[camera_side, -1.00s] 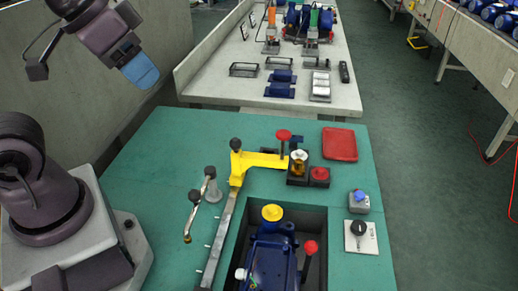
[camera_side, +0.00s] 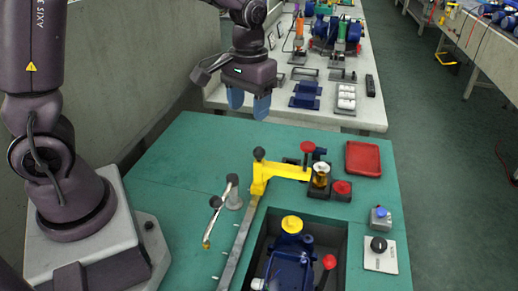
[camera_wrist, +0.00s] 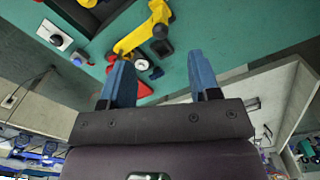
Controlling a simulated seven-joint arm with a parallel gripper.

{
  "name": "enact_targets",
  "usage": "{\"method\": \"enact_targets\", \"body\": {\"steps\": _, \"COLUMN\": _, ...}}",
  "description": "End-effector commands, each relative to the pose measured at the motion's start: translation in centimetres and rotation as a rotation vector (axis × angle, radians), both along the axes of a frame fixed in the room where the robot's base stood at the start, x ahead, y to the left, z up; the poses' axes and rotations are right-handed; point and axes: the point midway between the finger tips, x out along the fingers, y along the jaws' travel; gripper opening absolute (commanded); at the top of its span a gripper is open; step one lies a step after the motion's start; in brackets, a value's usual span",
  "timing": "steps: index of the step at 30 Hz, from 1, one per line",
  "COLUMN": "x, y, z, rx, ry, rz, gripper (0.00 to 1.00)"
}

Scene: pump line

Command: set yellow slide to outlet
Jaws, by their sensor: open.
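The yellow slide (camera_side: 268,172) sits on a metal rail (camera_side: 238,245) on the green table. It has a black knob on top, and its arm reaches right toward a small amber-and-metal fitting (camera_side: 321,175). It also shows in the wrist view (camera_wrist: 142,35). The blue pump (camera_side: 290,270) with a yellow cap lies in a dark recess nearer the camera, toward the near end of the rail. My gripper (camera_side: 249,106) is open and empty, with blue fingers pointing down. It hangs above the table's far edge, apart from the slide. The wrist view shows its parted fingers (camera_wrist: 163,85).
A red-topped post (camera_side: 307,147) stands by the slide's arm. A red tray (camera_side: 363,158), a blue button box (camera_side: 380,218) and a black dial (camera_side: 379,245) are at the right. A bent lever (camera_side: 222,205) stands left of the rail.

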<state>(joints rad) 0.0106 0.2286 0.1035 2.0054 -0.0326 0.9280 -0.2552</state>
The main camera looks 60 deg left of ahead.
Motion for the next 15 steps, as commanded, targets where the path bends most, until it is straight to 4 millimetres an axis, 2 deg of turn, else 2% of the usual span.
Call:
{"method": "enact_targets", "body": {"steps": 2, "x": 1.5, "y": 0.4, "z": -0.8, "rx": 0.006, "ry": 0.011, "rz": 0.06, "gripper": 0.56}}
{"method": "enact_targets", "body": {"steps": 4, "x": 2.8, "y": 0.6, "z": 0.0, "rx": 0.008, "ry": -0.02, "rz": 0.119, "gripper": 0.56}}
{"method": "enact_targets", "body": {"steps": 10, "x": 2.6, "y": 0.5, "z": -1.2, "rx": 0.006, "ry": -0.015, "rz": 0.162, "gripper": 0.56}}
{"method": "enact_targets", "body": {"steps": 15, "x": 2.5, "y": 0.5, "z": -4.3, "rx": 0.005, "ry": -0.011, "rz": 0.161, "gripper": 0.56}}
